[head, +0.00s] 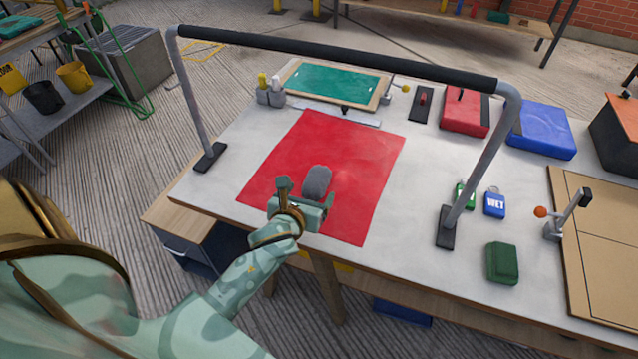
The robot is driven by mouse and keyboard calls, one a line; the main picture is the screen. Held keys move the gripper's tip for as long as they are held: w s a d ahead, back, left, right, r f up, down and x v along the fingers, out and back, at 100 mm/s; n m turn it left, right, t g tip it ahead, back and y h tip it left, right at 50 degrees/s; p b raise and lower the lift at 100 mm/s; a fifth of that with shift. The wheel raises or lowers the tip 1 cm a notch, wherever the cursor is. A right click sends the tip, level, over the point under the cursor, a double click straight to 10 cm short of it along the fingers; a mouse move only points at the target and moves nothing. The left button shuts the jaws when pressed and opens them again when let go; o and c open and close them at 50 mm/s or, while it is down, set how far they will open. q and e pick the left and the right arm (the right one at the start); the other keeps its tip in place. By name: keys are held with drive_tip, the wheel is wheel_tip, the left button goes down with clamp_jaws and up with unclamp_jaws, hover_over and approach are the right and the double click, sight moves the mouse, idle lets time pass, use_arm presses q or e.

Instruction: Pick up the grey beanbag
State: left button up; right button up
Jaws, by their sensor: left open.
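The grey beanbag (317,181) lies on a red mat (350,150) on the white-topped table. My left gripper (304,192) is open at the beanbag's near side. One finger stands to the left of the beanbag and the other to its right, low over the mat. The gripper body hides the beanbag's near end, and I cannot tell whether the fingers touch it. My right gripper does not show.
A frame with a black padded bar (340,57) spans the table above the mat. A green beanbag (502,263), small green and blue tags (494,205), a red case (465,112) and a blue case (541,130) lie to the right. A green board (336,82) lies behind.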

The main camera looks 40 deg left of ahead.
sight(316, 180)
use_arm(q)
drive_tip(key=shift+x, duration=1.1)
drive_tip(key=shift+w+a+f+b, duration=0.15)
drive_tip(key=shift+w+f+b, duration=0.25)
drive_tip(key=shift+w, duration=0.1)
drive_tip(key=b+x, duration=0.2)
drive_tip(key=x, duration=0.2)
drive_tip(key=shift+w+a+f, duration=0.2)
drive_tip(key=shift+a+f, duration=0.05)
drive_tip(key=shift+f, duration=0.05)
drive_tip(key=shift+w+b, duration=0.15)
drive_tip(key=shift+b, duration=0.15)
drive_tip(key=shift+r, duration=0.2)
drive_tip(key=c, duration=1.4)
